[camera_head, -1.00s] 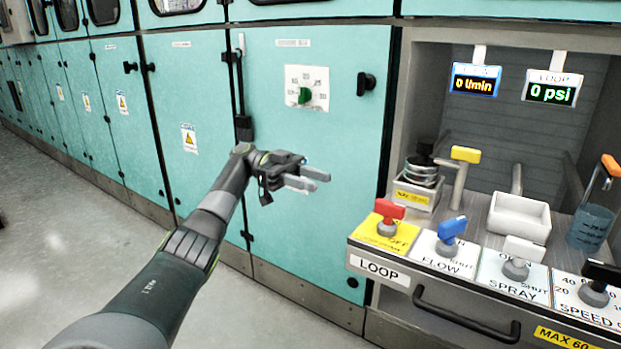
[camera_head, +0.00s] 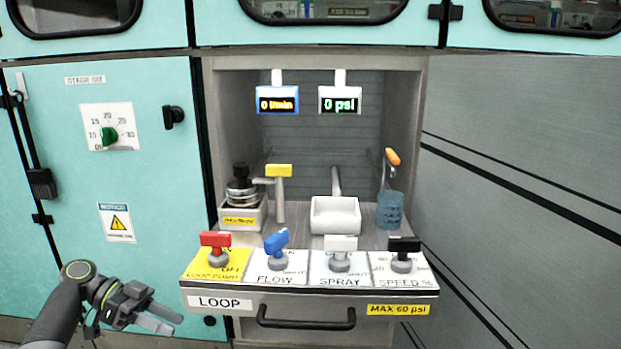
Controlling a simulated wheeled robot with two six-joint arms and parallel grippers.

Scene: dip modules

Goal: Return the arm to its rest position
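My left gripper (camera_head: 162,318) is low at the left in the head view, in front of the teal cabinet and left of the bench front. Its two grey fingers point right and are spread apart, with nothing between them. It touches none of the knobs. My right gripper does not show. On the sloped panel of the bench stand a red loop pump knob (camera_head: 214,243), a blue flow knob (camera_head: 276,246), a white spray knob (camera_head: 340,251) and a black speed knob (camera_head: 402,252).
The displays read 0 l/min (camera_head: 277,100) and 0 psi (camera_head: 340,101). A pump unit (camera_head: 241,194), a white basin (camera_head: 335,216) and a blue beaker (camera_head: 390,210) stand in the alcove. A drawer handle (camera_head: 306,323) juts out below the panel. A green dial (camera_head: 109,137) is on the left cabinet.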

